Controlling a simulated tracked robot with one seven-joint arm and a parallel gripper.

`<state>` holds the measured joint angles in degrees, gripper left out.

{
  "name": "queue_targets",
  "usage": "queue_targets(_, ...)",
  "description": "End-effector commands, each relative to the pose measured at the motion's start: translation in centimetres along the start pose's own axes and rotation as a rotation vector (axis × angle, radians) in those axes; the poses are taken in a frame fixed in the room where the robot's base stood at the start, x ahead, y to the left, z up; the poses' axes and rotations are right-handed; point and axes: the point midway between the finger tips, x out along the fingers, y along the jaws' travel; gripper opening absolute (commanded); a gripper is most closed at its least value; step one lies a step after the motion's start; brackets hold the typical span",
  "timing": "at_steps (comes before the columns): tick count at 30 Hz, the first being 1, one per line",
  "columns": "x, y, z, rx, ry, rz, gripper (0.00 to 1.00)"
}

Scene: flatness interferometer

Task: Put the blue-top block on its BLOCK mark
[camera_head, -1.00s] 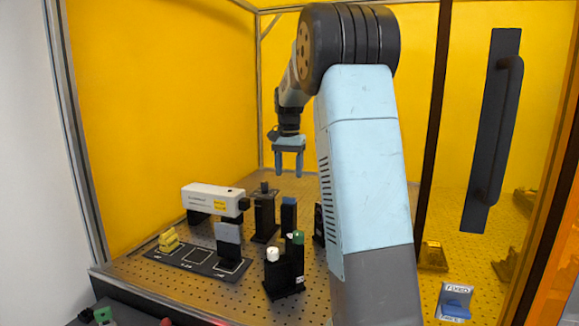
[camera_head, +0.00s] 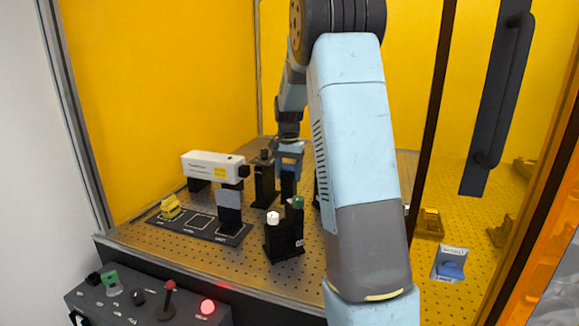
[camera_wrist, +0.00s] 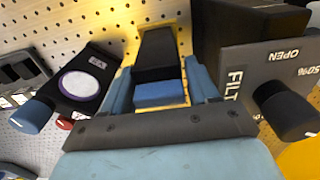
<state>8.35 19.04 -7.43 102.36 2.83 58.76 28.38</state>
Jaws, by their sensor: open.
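The blue-top block (camera_head: 288,190), a dark upright block with a blue top, stands on the perforated table behind the white-and-green-knobbed holder. In the wrist view its blue face (camera_wrist: 158,94) and black body (camera_wrist: 157,55) show between my fingers. My gripper (camera_head: 290,165) points down at the block's top, open, with a finger on either side. I cannot tell whether either finger touches it. The black mat (camera_head: 181,227) at front left has several outlined marks. Its middle mark (camera_head: 198,222) is empty. The mat's labels are too small to read, so I cannot tell which says BLOCK.
A white instrument (camera_head: 212,166) is behind. A dark post (camera_head: 264,180) stands close left of the block. The knobbed holder (camera_head: 284,237) is in front.

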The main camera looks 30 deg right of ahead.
Motion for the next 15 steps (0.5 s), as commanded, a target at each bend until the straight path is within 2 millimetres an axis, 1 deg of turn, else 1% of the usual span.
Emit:
queue_targets(8, 0.14, -0.02, 0.02, 0.0, 0.0, 0.0, 0.6)
queue_targets(15, 0.12, -0.04, 0.03, -0.001, 0.0, 0.0, 0.38)
